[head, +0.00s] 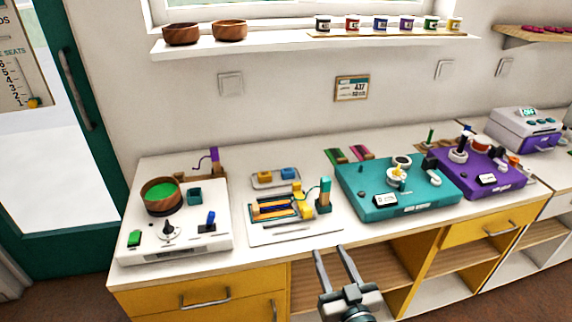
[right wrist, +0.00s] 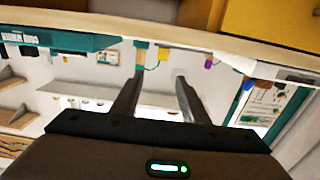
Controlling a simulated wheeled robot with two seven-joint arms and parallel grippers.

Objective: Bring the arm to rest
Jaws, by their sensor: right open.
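My right gripper (head: 334,268) is open and empty in the head view. It is in front of the counter's front edge, over the open shelf bay, apart from the boards. In the right wrist view its two fingers (right wrist: 157,90) stand apart with nothing between them. My left gripper is not in view. A white board with a bowl of green beads (head: 161,195) stands at the left of the counter (head: 285,252). A flat white board with coloured strips (head: 290,238) lies in the middle. A teal board (head: 425,199) and a purple board (head: 512,176) stand to the right.
Yellow drawers (head: 245,284) and open shelves (head: 440,285) are under the counter. A wall shelf (head: 270,44) holds wooden bowls and several small jars. A white device (head: 520,125) stands at the far right. A teal door (head: 82,120) is at the left. The space around my right gripper looks free.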

